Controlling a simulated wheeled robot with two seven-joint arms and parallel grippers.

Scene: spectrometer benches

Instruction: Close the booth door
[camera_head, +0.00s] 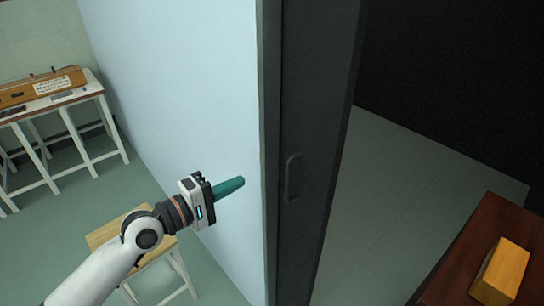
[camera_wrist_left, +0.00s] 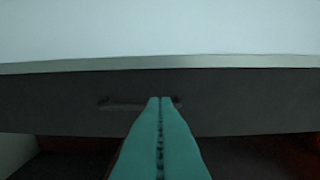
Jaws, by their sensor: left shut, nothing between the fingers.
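The booth door (camera_head: 318,120) is a dark grey panel with a vertical handle (camera_head: 292,178). It stands beside the end of the pale blue booth wall (camera_head: 180,90), with the dark booth interior open to its right. My left gripper (camera_head: 242,182) has teal fingers that are shut and empty. In the head view its tips are just left of the wall's end, with the handle further right. In the left wrist view the shut fingers (camera_wrist_left: 160,100) point at the dark door (camera_wrist_left: 240,95), and the handle (camera_wrist_left: 122,105) lies partly behind the tips. I cannot tell whether they touch. My right gripper is not in view.
A dark red-brown table (camera_head: 450,250) with a yellow-orange block (camera_head: 500,270) stands inside the booth at lower right. A wooden stool (camera_head: 120,232) is beneath my left arm. A white-legged bench (camera_head: 90,90) with a wooden instrument stands at upper left. Booth floor (camera_head: 390,200) is clear.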

